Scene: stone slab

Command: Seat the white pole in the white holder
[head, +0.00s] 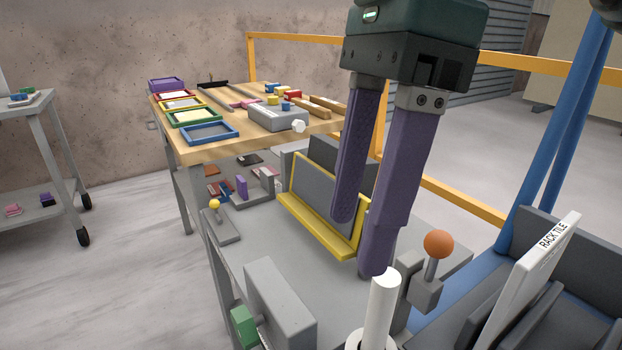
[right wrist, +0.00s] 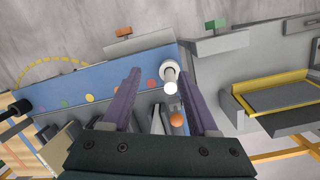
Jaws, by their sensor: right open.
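The white pole (head: 382,308) stands upright at the bottom of the head view. Its lower end meets the white ring-shaped holder (head: 354,343), which is partly cut off by the picture edge. In the right wrist view the pole (right wrist: 171,88) shows end-on with the holder's round rim (right wrist: 167,67) around it. How deep it sits cannot be told. My right gripper (head: 358,248) is open and empty above the pole. In the right wrist view the pole appears between the fingers (right wrist: 160,71), closer to the right-hand one. My left gripper is not in view.
An orange-ball lever (head: 438,244) stands close right of the pole. A grey block with a green knob (head: 243,326) is at left. A yellow-edged grey tray (head: 320,228) lies behind. A "RACK TILE" panel (head: 540,270) leans at right. A wooden table (head: 240,135) stands further back.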

